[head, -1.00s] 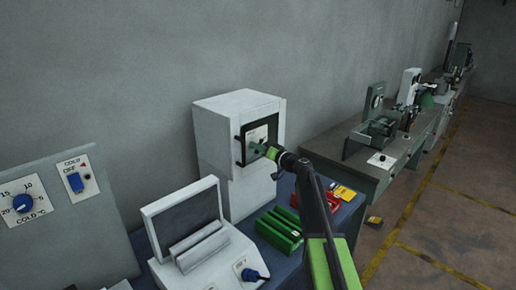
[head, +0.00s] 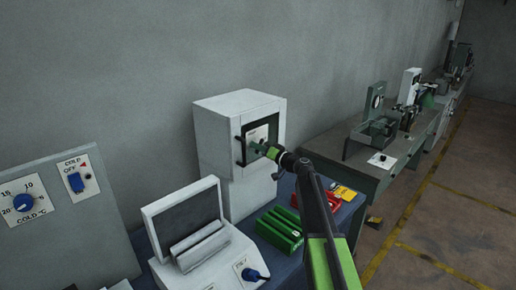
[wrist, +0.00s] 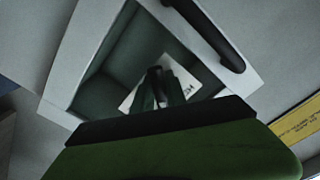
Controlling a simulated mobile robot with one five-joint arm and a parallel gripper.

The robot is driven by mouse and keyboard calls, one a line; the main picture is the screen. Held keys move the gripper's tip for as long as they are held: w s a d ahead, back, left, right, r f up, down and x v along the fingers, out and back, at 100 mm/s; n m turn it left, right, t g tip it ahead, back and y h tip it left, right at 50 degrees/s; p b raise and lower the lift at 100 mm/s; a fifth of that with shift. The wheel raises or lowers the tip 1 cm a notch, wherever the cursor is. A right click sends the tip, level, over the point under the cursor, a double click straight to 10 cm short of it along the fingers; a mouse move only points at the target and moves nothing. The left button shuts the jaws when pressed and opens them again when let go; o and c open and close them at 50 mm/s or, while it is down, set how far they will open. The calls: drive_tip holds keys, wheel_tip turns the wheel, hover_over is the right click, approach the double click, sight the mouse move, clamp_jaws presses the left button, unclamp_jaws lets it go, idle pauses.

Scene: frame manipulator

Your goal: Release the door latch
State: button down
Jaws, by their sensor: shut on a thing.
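A white cabinet (head: 213,150) stands on the bench against the wall. Its front has a dark recessed door panel with a white label (head: 258,134) and a black bar handle (head: 239,152) along the left side. The handle also shows at the upper right of the wrist view (wrist: 214,38). My gripper (head: 255,148) reaches into the panel from the right. In the wrist view its fingers (wrist: 162,88) are close together in front of the label (wrist: 187,82), shut on a small dark part, seemingly the door latch. The fingers hide most of that part.
Green blocks (head: 280,228), a red item (head: 297,200) and a yellow item (head: 343,192) lie on the bench below my arm. A white device with a raised screen (head: 183,216) stands at the front left. A cold-control panel (head: 60,215) is at far left.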

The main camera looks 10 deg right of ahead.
drive_tip(key=c, duration=1.1)
unclamp_jaws()
drive_tip(key=shift+s+d, duration=0.1)
drive_tip(key=shift+s, duration=0.05)
drive_tip(key=v, duration=1.7)
drive_tip(key=shift+s, duration=0.1)
drive_tip(key=shift+c, duration=0.8)
drive_tip(key=w+d+n+g+y, duration=0.3)
drive_tip(key=d, duration=0.1)
drive_tip(key=x, duration=1.7)
drive_tip(key=shift+s+a+r, duration=0.15)
drive_tip(key=shift+a+r, duration=0.05)
